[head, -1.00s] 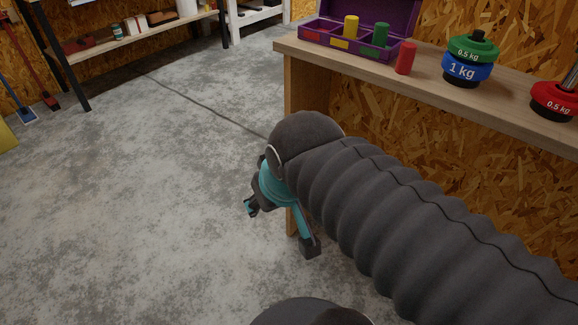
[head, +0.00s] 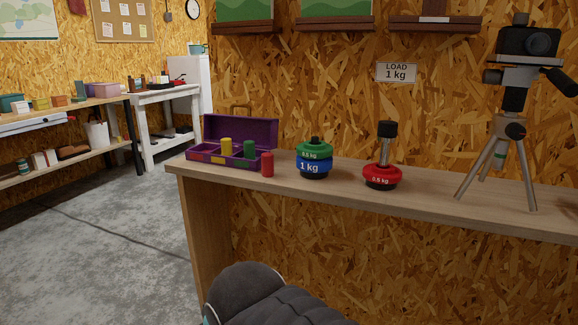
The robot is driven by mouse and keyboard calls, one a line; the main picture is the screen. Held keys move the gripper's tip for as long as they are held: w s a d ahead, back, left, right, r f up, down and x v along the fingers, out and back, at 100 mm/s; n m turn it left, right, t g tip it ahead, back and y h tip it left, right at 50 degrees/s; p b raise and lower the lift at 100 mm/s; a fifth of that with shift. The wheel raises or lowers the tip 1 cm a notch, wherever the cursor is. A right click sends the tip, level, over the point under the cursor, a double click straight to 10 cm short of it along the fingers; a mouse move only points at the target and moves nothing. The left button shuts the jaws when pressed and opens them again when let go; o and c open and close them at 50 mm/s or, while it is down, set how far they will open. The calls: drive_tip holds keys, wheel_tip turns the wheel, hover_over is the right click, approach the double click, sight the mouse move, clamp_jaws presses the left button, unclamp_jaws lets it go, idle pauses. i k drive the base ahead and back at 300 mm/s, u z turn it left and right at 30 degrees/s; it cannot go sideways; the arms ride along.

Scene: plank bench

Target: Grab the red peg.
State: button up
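The red peg (head: 267,164) stands upright on the plank bench (head: 340,181), close to the front right corner of an open purple box (head: 243,132). A yellow peg (head: 226,146) and a green peg (head: 249,149) stand in the box's compartments. My arm shows at the bottom of the head view, below the bench top and in front of it. My gripper is out of the picture; only a sliver of teal shows at the bottom edge, so its fingers cannot be seen.
Right of the red peg stand a green 0.5 kg weight (head: 314,149) on a blue 1 kg weight (head: 313,167), then a red 0.5 kg weight (head: 382,177) with a post. A tripod with a camera (head: 528,42) stands farther right. Open floor (head: 100,245) lies left.

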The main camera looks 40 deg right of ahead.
sight(267, 158)
drive_tip(key=z, duration=0.1)
drive_tip(key=i, duration=0.35)
drive_tip(key=z, duration=4.1)
drive_tip(key=k, duration=1.75)
drive_tip(key=u, duration=2.05)
